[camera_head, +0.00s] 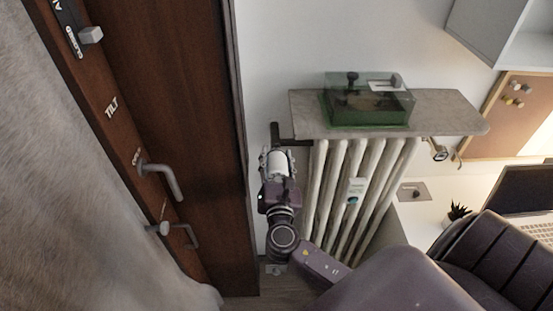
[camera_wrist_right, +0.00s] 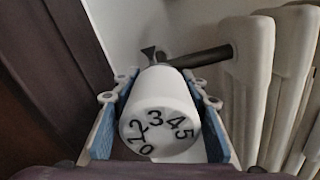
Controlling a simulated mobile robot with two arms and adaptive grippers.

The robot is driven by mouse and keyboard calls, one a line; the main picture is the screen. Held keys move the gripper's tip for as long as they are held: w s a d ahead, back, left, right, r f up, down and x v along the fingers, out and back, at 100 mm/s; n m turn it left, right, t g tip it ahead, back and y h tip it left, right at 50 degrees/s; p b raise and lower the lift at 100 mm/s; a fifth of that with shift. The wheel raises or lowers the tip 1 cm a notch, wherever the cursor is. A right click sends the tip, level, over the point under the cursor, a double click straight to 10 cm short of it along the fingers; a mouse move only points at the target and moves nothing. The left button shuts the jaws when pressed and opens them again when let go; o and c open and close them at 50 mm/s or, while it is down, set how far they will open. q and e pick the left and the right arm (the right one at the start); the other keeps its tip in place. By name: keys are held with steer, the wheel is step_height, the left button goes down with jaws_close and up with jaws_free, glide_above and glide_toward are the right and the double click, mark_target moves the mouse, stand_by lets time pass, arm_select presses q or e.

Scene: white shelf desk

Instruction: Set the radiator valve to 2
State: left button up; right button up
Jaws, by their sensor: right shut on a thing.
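The white radiator valve head (camera_wrist_right: 160,112) faces me in the right wrist view, with the numbers 2, 3, 4 and 5 readable and a partly cut-off figure below the 2. A dark wedge-shaped marker (camera_wrist_right: 148,53) stands behind its top; the 3 looks nearest to it. The valve head also shows in the head view (camera_head: 277,165), left of the white radiator (camera_head: 345,185). My right gripper (camera_head: 277,154) is around the valve head and shut on it, with one blue pad (camera_wrist_right: 111,122) on each side. My left gripper is not in view.
A dark pipe (camera_wrist_right: 203,56) joins the valve to the radiator. A brown door (camera_head: 175,90) with handles stands close on the left. A stone shelf (camera_head: 445,108) above the radiator carries a green transparent box (camera_head: 368,105). A dark chair (camera_head: 480,265) is at the lower right.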

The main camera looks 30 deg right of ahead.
mark_target(278, 178)
steer(key=m+b, duration=0.2)
steer(key=m, duration=0.2)
steer(key=shift+f+b, duration=0.2)
steer(key=shift+b, duration=0.2)
steer(key=shift+r+m+b, duration=0.1)
steer(key=shift+m+b, duration=0.85)
steer(key=shift+m, duration=0.55)
steer(key=shift+r, duration=0.1)
steer(key=o, duration=1.2)
steer(key=shift+s, duration=0.2)
steer(key=v, duration=1.1)
steer(key=shift+s+a, duration=0.15)
steer(key=shift+s, duration=0.2)
